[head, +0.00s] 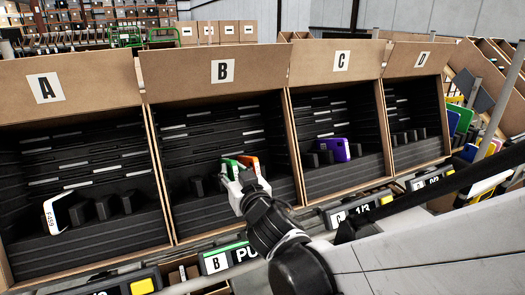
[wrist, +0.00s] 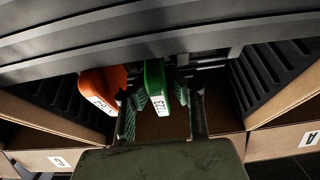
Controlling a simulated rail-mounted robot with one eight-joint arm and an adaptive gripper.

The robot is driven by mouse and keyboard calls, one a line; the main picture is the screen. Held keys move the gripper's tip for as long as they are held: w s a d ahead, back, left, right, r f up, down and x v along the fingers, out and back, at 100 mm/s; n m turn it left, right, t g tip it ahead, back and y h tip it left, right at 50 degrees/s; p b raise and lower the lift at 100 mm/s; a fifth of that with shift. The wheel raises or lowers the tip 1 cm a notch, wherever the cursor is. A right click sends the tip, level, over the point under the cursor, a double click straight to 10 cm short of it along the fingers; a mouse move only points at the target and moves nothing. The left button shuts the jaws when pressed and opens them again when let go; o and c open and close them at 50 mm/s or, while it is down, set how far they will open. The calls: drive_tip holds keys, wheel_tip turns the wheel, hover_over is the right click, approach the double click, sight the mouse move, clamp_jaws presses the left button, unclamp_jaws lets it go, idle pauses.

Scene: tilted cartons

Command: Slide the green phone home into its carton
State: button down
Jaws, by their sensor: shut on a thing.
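The green phone (wrist: 155,78), with a white numbered label on its end, stands between the two fingers of my gripper (wrist: 158,105) in the wrist view. My gripper is shut on it. In the head view my gripper (head: 238,180) reaches into carton B (head: 160,85), and only a small part of the green phone (head: 229,170) shows. An orange phone (wrist: 106,82) stands close beside it, to the left in the wrist view; it also shows in the head view (head: 251,163). I cannot tell how deep the green phone sits in its slot.
Carton A (head: 70,70) to the left holds a white phone (head: 57,214). Carton C (head: 330,72) to the right holds a purple phone (head: 341,150). Brown walls divide the cartons. Display units, one green-lit and marked B (head: 217,262), line the front edge.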

drive_tip(key=shift+w+a+f, duration=0.1)
drive_tip(key=shift+w, duration=0.1)
idle(0.4)
drive_tip(key=c, duration=1.6)
unclamp_jaws()
drive_tip(key=shift+c, duration=0.2)
drive_tip(key=shift+s+d+r+p, duration=0.65)
drive_tip(key=shift+s+p, duration=0.05)
drive_tip(key=shift+s, duration=0.5)
drive_tip(key=shift+s+d+r+p, duration=0.6)
drive_tip(key=shift+s+p, duration=0.05)
drive_tip(key=shift+s, duration=0.55)
drive_tip(key=shift+s+d+r+p, duration=0.65)
drive_tip(key=shift+s+p, duration=0.05)
drive_tip(key=shift+s, duration=0.5)
